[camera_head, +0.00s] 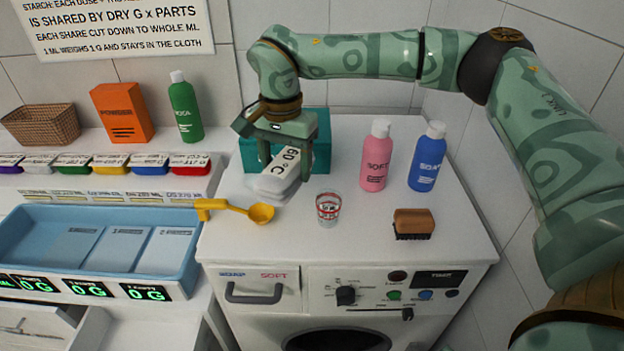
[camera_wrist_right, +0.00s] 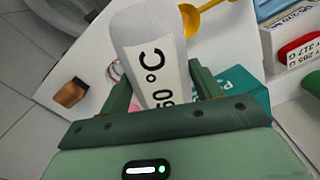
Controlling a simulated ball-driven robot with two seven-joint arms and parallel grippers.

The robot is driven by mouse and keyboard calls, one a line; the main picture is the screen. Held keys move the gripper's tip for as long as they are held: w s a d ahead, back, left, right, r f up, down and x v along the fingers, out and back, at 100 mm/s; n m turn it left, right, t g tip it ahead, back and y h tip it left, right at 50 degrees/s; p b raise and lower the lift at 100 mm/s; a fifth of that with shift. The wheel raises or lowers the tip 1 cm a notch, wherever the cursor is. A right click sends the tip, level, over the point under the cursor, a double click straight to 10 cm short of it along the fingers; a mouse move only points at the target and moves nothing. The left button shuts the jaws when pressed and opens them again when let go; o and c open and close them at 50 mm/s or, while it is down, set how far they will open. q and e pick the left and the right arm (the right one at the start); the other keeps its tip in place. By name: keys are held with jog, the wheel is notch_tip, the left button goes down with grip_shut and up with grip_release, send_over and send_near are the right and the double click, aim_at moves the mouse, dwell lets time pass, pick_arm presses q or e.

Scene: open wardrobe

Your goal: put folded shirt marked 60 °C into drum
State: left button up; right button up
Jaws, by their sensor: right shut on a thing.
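The folded shirt (camera_head: 274,184) is white with a label reading 60 °C. My right gripper (camera_head: 287,170) is shut on it, above the back left of the washing machine top, in front of a teal box. In the right wrist view the shirt (camera_wrist_right: 148,50) sits between the two green fingers (camera_wrist_right: 160,90), its 60 °C label facing the camera. The washing machine (camera_head: 345,300) stands below. Its round dark drum opening (camera_head: 338,341) shows only at the bottom edge of the head view; the inside is hidden. My left gripper is not in view.
On the machine top stand a teal box (camera_head: 322,141), pink SOFT bottle (camera_head: 375,160), blue SOAP bottle (camera_head: 426,160), small cup (camera_head: 328,208), brush (camera_head: 413,224) and yellow scoop (camera_head: 236,209). A blue tray (camera_head: 100,212) is at left.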

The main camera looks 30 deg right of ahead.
send_near(306, 197)
jog(key=shift+s+a+f, duration=0.15)
jog(key=shift+a+f, duration=0.35)
jog(key=shift+d+f, duration=0.1)
jog(key=shift+f, duration=0.05)
jog(key=shift+d+f, duration=0.2)
jog(key=shift+f, duration=0.1)
jog(key=f, duration=0.3)
jog(key=shift+w+d+f, duration=0.2)
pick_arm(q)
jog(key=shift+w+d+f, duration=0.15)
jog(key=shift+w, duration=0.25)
pick_arm(e)
jog(key=shift+s, duration=0.1)
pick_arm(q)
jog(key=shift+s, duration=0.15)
pick_arm(e)
jog(key=o, duration=1)
jog(key=shift+f, duration=0.1)
